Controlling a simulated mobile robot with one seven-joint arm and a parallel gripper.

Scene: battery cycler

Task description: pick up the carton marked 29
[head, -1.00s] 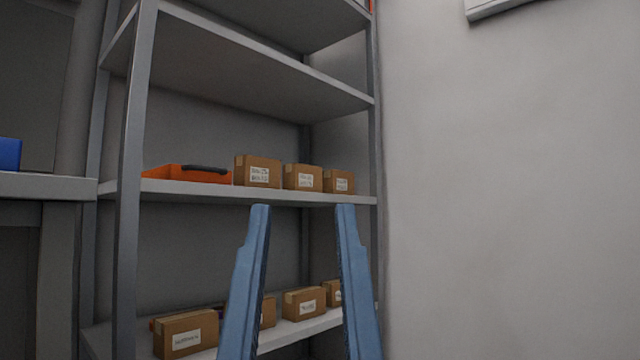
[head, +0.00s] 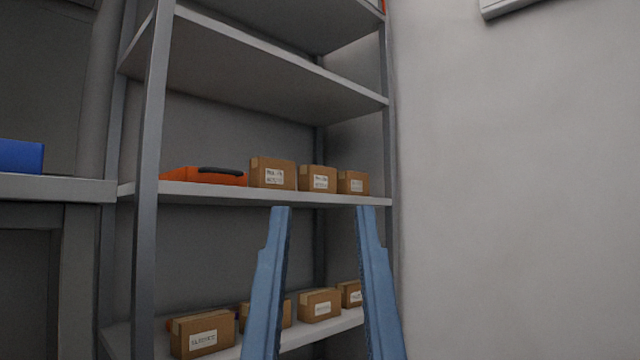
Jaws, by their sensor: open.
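Several brown cartons with white labels stand on two levels of a grey shelf rack. On the middle shelf (head: 215,192) are a left carton (head: 272,173), a centre carton (head: 318,178) and a right carton (head: 352,182). On the lower shelf are a front-left carton (head: 203,333), one partly hidden behind my left finger, another carton (head: 320,305) and one at the right (head: 349,293), partly covered by my right finger. The labels are too small to read, so I cannot tell which carton is marked 29. My gripper (head: 323,210) is open and empty, in front of the rack.
An orange case (head: 205,177) with a dark handle lies left of the middle-shelf cartons. A grey rack post (head: 152,200) stands at the left front. A bench (head: 60,188) with a blue object (head: 20,156) is further left. A bare wall (head: 520,200) fills the right.

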